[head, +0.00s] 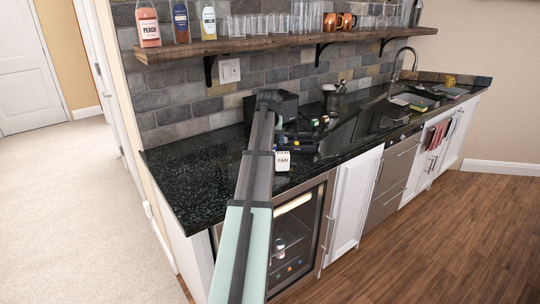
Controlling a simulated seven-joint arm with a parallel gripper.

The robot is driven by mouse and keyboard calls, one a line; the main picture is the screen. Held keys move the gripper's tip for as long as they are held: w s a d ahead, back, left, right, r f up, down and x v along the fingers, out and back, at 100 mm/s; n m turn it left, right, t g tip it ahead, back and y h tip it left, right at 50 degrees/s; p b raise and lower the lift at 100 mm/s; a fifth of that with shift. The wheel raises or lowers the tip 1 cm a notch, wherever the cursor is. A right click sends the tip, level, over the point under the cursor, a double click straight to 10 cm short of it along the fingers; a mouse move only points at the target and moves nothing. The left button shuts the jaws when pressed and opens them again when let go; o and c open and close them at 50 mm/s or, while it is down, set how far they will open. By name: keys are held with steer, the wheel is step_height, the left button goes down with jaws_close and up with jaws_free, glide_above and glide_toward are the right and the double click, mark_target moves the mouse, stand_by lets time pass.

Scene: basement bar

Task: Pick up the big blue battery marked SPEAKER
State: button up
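My arm (254,190) reaches from the bottom of the head view up over the black counter. Its dark far end (268,98) is in front of a black box. My gripper's fingers cannot be made out there, so I cannot tell whether they are open or shut, or hold anything. A cluster of small dark items (302,140), some with a bluish tint, lies on the counter just right of the arm. The big blue battery marked SPEAKER cannot be told apart among them, and no SPEAKER label is readable. The arm hides part of this area.
A white tag reading FAN (282,161) is near the counter's front edge. The black box (287,106) stands against the tiled wall. A mortar-like pot (331,98) is to the right. A wooden shelf (240,45) with bottles and glasses overhangs the counter. The counter's left end (190,170) is clear.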

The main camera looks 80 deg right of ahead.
steer(key=shift+x, duration=2.4)
steer(key=shift+s, duration=0.1)
steer(key=shift+c, duration=0.2)
steer(key=c, duration=1.1)
